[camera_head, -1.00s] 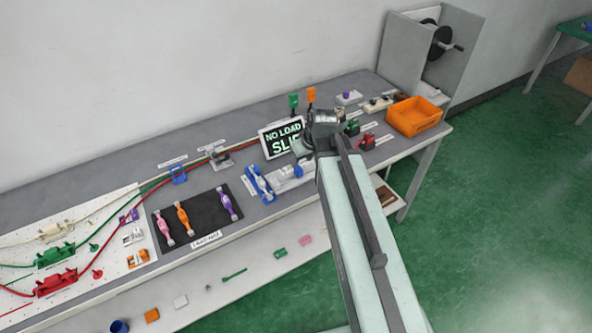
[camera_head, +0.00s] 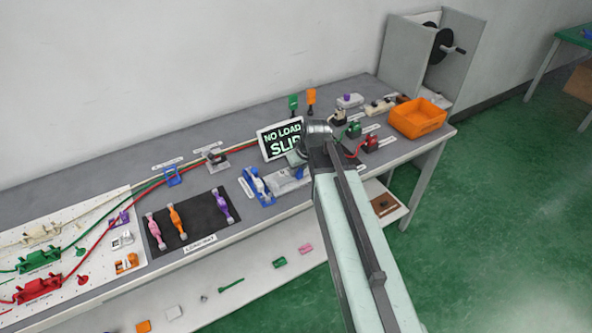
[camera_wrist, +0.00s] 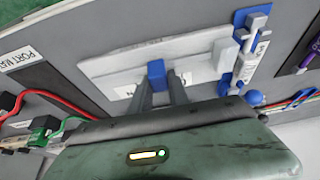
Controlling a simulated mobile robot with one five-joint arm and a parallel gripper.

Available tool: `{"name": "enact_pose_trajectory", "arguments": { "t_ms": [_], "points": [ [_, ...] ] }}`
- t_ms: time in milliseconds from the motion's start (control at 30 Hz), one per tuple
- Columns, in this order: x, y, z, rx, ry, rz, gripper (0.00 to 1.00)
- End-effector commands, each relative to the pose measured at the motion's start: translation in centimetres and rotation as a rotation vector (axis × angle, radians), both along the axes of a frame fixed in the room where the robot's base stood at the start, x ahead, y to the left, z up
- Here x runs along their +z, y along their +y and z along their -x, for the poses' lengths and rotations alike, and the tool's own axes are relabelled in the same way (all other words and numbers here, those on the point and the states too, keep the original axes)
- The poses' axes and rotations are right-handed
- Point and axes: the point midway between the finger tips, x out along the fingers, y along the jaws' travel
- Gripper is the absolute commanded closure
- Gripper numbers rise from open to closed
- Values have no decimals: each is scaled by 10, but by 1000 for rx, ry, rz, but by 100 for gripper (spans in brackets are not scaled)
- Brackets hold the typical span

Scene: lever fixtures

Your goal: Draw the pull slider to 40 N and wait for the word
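The pull slider is a pale grey rail (camera_wrist: 115,64) with a small blue block (camera_wrist: 156,72) and a blue-ended fixture (camera_wrist: 245,50) at its right in the wrist view. In the head view the slider (camera_head: 285,181) lies near the bench's front edge, partly behind my arm. My gripper (camera_wrist: 160,88) has its two fingers on either side of the blue block. Whether they press on it cannot be made out. In the head view the gripper is hidden behind my wrist. A screen (camera_head: 282,139) behind the slider reads "NO LOAD" and "SLIP".
A black mat (camera_head: 190,223) with pink, orange and purple handles lies left of the slider. Red and green plugs (camera_head: 370,143) and an orange bin (camera_head: 418,118) stand to the right. A pegboard with cables (camera_head: 70,240) is at far left. A lower shelf holds small loose parts.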

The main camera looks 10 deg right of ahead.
Motion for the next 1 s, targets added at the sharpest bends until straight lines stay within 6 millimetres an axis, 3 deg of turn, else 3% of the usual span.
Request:
{"name": "enact_pose_trajectory", "arguments": {
  "t_ms": [233, 467, 500, 567, 867, 1000],
  "points": [
    [0, -16, -6, 0, 0, 1, 100],
    [0, -17, -6, 1, 0, 0, 100],
    [0, -16, -6, 1, 0, 0, 70],
    [0, -16, -6, 1, 0, 0, 56],
    [1, -16, -5, 2, 0, 0, 56],
    [10, -17, -2, 1, 0, 0, 56]
  ]
}}
